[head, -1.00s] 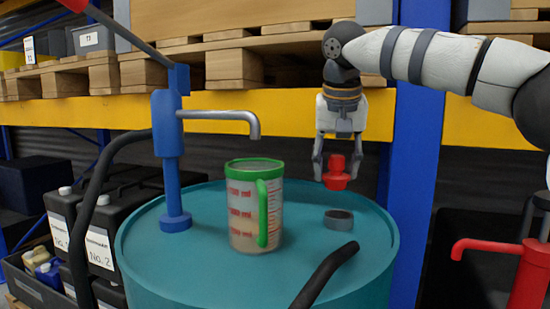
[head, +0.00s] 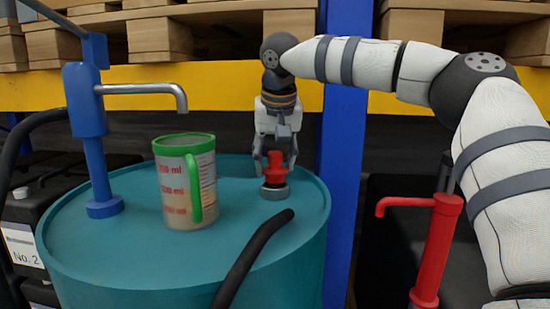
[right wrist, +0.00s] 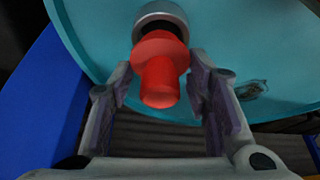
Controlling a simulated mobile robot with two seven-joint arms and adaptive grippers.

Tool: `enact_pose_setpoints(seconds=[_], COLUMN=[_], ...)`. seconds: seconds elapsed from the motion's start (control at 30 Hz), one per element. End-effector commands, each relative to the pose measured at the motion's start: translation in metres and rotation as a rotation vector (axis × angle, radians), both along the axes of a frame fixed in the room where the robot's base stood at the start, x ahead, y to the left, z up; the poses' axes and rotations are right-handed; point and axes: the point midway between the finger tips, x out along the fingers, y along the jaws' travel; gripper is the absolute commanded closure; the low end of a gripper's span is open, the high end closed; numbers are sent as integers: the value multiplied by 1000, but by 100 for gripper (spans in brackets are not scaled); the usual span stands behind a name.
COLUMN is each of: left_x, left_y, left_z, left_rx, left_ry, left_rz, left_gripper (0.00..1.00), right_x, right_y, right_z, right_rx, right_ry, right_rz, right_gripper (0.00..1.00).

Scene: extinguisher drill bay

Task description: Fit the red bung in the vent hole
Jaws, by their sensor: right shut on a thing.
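The red bung (head: 275,168) is upright between the fingers of my right gripper (head: 276,158), which is shut on it. The bung is directly over the grey vent collar (head: 274,192) on the teal drum (head: 120,255). In the right wrist view the bung (right wrist: 160,70) lines up with the collar (right wrist: 160,10), and part of the dark opening shows beside it. I cannot tell how far the bung sits in the hole. My left gripper is not in view.
A measuring jug with a green handle (head: 187,185) stands on the drum, left of the collar. A blue pump (head: 88,130) with a grey spout is farther left. A black hose (head: 250,260) crosses the drum front. A red pump (head: 435,250) stands right.

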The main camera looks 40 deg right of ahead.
Motion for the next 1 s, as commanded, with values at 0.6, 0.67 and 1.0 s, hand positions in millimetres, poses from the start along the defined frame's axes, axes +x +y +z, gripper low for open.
enact_pose_setpoints(seconds=[0.6, 0.67, 1.0], left_x=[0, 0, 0], left_y=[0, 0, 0], left_z=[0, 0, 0], left_rx=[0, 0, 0], left_ry=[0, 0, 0], left_rz=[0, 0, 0], left_gripper=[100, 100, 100], right_x=[0, 0, 0], right_y=[0, 0, 0], right_z=[-5, -7, -13], right_rx=[0, 0, -1], right_ry=[1, 1, 1], right_rz=[1, 1, 0], right_gripper=[89, 89, 89])
